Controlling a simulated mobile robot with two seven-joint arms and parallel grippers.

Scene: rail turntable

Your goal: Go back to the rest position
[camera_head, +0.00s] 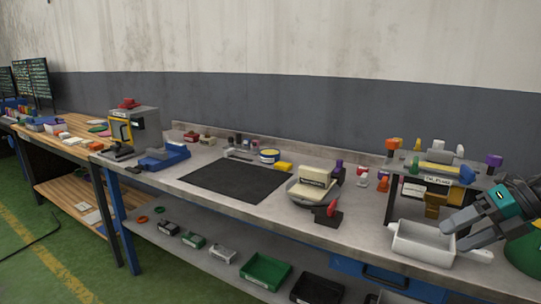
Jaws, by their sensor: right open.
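My right gripper (453,233) is at the right, with its arm (512,201) coming in from the right edge. Its two fingers are apart, near the right side of a white tray (418,241) on the metal workbench. I see nothing held between the fingers. I cannot tell whether a finger touches the tray's rim. My left gripper is not in view.
A black mat (235,180) lies mid-bench, beside a beige device (315,186). A raised rack (441,172) with colored parts stands behind the tray. A grey machine (135,128) stands at the left. Bins, including a green one (265,271), sit on the lower shelf.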

